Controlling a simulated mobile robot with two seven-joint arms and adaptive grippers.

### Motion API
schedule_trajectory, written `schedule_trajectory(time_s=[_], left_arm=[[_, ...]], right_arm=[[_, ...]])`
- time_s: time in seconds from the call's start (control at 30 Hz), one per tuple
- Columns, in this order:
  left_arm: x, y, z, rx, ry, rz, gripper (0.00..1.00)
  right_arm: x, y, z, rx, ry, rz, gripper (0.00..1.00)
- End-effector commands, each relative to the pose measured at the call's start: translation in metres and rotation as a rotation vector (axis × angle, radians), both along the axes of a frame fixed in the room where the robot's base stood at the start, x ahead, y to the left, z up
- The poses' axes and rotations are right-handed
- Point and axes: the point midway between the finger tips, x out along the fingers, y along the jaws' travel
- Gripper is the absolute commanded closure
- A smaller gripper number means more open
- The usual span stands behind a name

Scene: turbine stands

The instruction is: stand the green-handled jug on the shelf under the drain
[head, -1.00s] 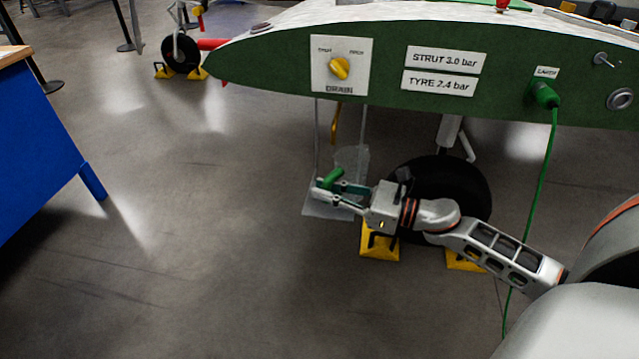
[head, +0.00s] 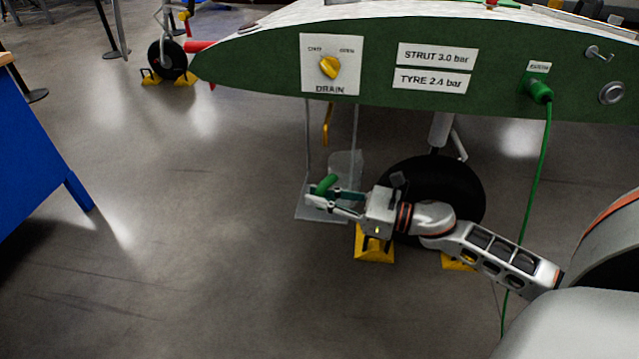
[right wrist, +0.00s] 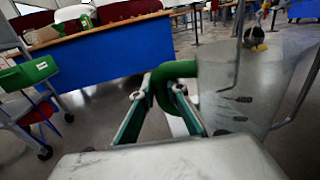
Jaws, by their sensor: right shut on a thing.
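The clear jug (head: 347,163) has a green handle (head: 327,184) and looks upright. In the right wrist view its see-through body (right wrist: 225,85) fills the right side, with the green handle (right wrist: 176,72) at the fingertips. My right gripper (head: 326,198) is shut on the handle. The grey shelf (head: 303,208) hangs on thin rods under the yellow drain pipe (head: 328,123). The jug appears over the shelf, below and right of the pipe. I cannot tell whether its base touches the shelf. My left gripper is not in view.
The green wing panel with the yellow drain knob (head: 329,67) spans above. A black wheel (head: 455,185) with yellow chocks (head: 374,245) stands close to my right gripper. A green cable (head: 535,170) hangs at right. A blue bench (head: 30,165) stands left; floor between is clear.

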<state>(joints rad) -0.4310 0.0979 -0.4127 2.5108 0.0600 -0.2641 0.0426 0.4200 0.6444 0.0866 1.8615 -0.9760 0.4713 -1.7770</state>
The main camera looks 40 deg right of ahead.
Motion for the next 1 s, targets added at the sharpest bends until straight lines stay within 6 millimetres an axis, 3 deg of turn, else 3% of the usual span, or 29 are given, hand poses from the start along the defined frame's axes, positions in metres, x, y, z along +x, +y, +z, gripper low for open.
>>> schedule_trajectory(time_s=[0.23, 0.27, 0.3, 0.33, 0.57, 0.6, 1.0], left_arm=[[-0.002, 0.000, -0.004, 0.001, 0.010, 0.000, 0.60], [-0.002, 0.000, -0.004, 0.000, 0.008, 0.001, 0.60], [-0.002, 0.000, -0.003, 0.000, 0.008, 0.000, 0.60], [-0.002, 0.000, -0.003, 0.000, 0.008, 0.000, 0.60], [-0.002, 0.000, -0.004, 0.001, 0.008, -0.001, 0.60], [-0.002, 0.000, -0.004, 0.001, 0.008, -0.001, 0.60], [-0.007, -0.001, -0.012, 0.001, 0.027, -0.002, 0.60]], right_arm=[[0.000, 0.000, -0.003, 0.000, 0.000, 0.000, 1.00], [0.000, 0.000, -0.003, 0.000, -0.001, 0.000, 0.81], [0.000, 0.000, -0.002, 0.000, -0.001, 0.000, 0.71], [0.000, 0.000, -0.002, 0.000, -0.001, 0.000, 0.67], [0.000, 0.000, -0.002, -0.001, 0.000, 0.000, 0.67], [0.000, 0.000, -0.003, 0.000, 0.000, 0.000, 0.61], [-0.006, -0.003, -0.005, 0.000, 0.004, 0.000, 0.61]])
